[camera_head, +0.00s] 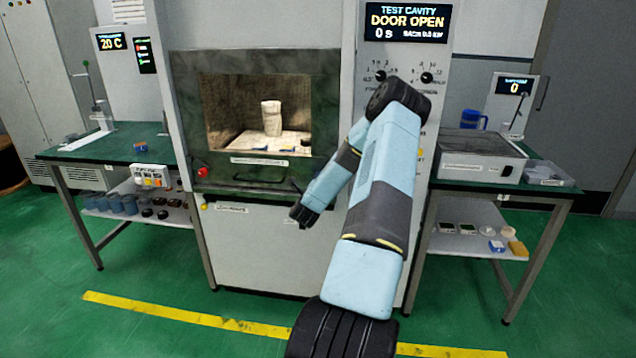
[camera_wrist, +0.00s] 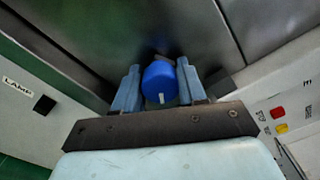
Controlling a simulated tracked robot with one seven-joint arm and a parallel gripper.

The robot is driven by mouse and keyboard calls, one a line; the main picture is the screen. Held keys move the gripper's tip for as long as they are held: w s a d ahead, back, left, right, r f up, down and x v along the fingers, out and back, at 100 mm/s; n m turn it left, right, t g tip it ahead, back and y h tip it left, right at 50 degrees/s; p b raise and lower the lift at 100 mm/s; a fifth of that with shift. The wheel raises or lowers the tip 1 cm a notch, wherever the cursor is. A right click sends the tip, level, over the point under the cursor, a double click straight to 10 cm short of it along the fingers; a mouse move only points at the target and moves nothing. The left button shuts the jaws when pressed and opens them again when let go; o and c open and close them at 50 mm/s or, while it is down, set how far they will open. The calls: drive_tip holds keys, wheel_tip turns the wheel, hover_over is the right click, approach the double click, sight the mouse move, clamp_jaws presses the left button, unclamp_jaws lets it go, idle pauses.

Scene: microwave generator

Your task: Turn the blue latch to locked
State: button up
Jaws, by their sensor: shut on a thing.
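The blue latch (camera_wrist: 159,80) is a round blue knob with a short white mark on its face, seen in the wrist view against a dark metal panel. The white mark sits at the knob's near lower edge, close to upright in the picture. My gripper (camera_wrist: 158,72) has one light-blue finger on each side of the knob and is shut on it. In the head view the latch cannot be made out, and my arm covers the panel's right part.
The test cavity (camera_head: 258,115) shows a pale cup (camera_head: 271,118) inside, and its display (camera_head: 408,22) reads DOOR OPEN. A LAMP switch (camera_wrist: 44,104) lies left of the gripper; red (camera_wrist: 277,112) and yellow (camera_wrist: 281,128) buttons lie right. Side tables flank the machine.

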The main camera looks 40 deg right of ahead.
drive_tip(key=shift+w+a+f, duration=0.1)
drive_tip(key=shift+a, duration=0.2)
drive_tip(key=o, duration=0.8)
drive_tip(key=shift+o, duration=1.3)
drive_tip(key=shift+d, duration=0.2)
drive_tip(key=v, duration=1.4)
